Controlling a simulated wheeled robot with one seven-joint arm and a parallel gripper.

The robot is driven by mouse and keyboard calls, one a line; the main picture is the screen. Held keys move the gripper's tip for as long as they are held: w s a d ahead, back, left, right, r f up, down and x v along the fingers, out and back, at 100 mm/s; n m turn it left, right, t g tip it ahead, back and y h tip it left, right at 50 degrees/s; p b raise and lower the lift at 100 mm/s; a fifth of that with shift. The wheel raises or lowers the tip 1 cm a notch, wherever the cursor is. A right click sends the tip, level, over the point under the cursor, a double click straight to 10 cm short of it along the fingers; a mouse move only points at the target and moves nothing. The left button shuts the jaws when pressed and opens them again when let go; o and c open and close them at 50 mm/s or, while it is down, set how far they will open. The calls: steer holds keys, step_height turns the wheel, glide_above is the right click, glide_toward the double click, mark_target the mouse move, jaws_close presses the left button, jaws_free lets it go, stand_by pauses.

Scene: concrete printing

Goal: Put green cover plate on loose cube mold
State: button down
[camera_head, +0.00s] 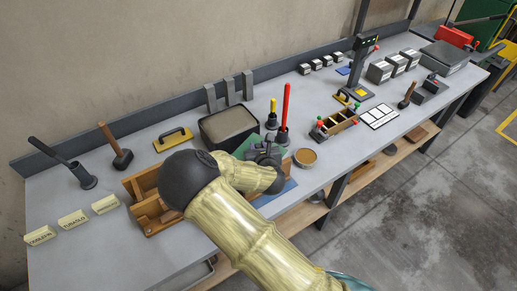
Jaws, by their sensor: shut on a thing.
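My gripper (266,156), dark grey, is over the middle of the bench, at the front of a black tub. It is shut on the green cover plate (248,145), of which a green part shows behind and beside the fingers. My arm hides much of the plate and what lies below it. A blue mat (288,188) shows partly at the right of my arm. I cannot make out the loose cube mold for certain; it may be hidden behind my arm or gripper.
A wooden box (147,183) is at left. A three-part mold (338,121) with coloured knobs is at right.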

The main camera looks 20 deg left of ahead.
steer(key=shift+f, duration=0.75)
steer(key=shift+f, duration=0.2)
steer(key=c, duration=1.2)
jaws_free()
steer(key=shift+o, duration=0.2)
steer(key=shift+s+r, duration=0.1)
steer(key=shift+r, duration=0.15)
steer(key=shift+s+d+r, duration=0.1)
steer(key=shift+s+d, duration=0.2)
steer(key=shift+s, duration=0.15)
steer(key=b+v, duration=0.2)
steer(key=v, duration=0.8)
steer(key=shift+s+d+r+b, duration=0.15)
steer(key=shift+s+d+b, duration=0.05)
steer(key=shift+s+b, duration=0.1)
